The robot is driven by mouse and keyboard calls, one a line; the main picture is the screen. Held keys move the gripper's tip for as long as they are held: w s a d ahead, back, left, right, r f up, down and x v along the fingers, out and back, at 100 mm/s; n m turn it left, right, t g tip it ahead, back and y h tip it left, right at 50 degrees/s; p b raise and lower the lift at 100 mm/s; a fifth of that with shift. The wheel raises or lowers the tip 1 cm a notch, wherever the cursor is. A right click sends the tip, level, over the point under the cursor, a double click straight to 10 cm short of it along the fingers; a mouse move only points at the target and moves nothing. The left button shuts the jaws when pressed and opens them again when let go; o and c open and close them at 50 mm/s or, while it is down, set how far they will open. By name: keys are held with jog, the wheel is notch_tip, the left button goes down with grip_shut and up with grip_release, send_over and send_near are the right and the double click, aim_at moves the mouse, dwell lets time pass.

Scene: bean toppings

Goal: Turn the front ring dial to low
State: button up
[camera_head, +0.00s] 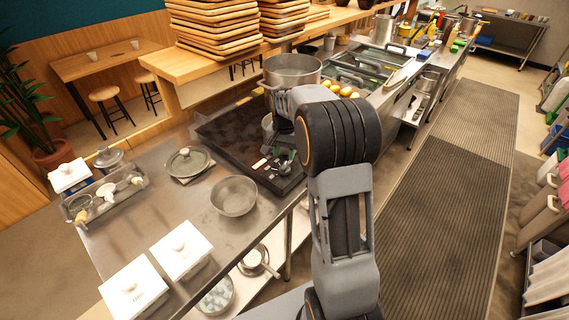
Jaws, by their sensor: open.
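The dark cooktop (222,128) stands at the back of the steel counter, with its control panel (262,177) at the near right corner. The front ring dial is too small and too covered by my arm to make out, so its setting cannot be read. My gripper (280,166) shows small and dark over the panel, partly behind my arm. It is open and I see nothing held in it. Whether it touches a dial cannot be told.
A large steel pot (292,70) stands at the back of the cooktop. A steel bowl (234,196), a lidded pan (187,163) and white lidded boxes (181,252) stand on the counter (135,215). Yellow round items (346,91) lie behind my arm. The floor mat (440,190) at right is clear.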

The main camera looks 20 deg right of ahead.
aim_at(284, 166)
jog(key=shift+f, duration=2.8)
grip_shut()
